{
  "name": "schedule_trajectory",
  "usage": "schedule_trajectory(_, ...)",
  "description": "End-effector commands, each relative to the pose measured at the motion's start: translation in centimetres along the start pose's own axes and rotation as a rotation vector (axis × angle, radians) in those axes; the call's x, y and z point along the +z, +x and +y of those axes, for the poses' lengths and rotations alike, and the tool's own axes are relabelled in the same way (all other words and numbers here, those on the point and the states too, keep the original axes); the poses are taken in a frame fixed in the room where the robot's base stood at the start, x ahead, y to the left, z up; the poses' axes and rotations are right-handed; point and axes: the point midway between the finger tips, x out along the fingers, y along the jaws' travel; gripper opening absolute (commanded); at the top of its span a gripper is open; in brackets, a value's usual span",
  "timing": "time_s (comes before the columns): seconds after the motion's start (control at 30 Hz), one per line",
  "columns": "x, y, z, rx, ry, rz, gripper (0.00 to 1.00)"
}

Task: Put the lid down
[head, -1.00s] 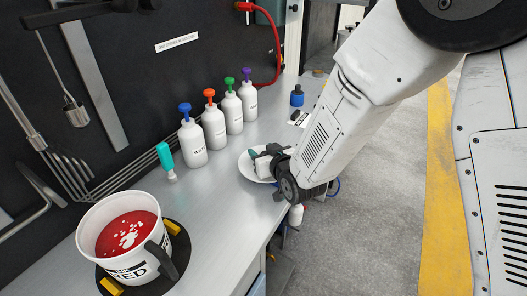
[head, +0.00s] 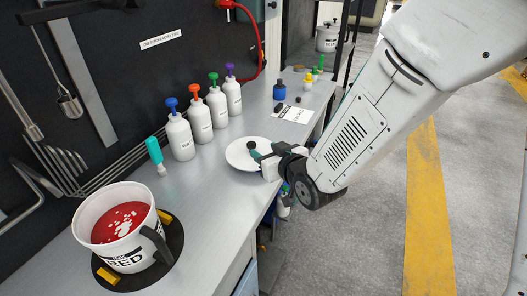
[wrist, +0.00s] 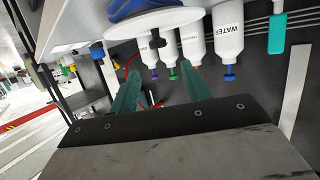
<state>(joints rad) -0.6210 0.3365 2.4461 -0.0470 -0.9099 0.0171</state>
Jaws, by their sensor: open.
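The lid (head: 236,153) is a round white disc with a dark knob (head: 251,145) on top. A white pot marked RED (head: 125,258), full of red liquid, stands uncovered at the front left.
Several white pump bottles (head: 202,122) stand behind the lid. A teal-handled tool (head: 155,155) stands left of them. Small bottles and a paper card (head: 292,113) lie farther right. The counter (head: 195,205) is clear between pot and lid.

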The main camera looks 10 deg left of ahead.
Motion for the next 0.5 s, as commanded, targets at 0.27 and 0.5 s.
schedule_trajectory(0.27, -0.1, -0.4, 0.2, 0.000, 0.000, 0.001, 0.47)
schedule_trajectory(0.5, -1.3, -2.1, 3.2, 0.056, 0.016, -0.079, 0.47)
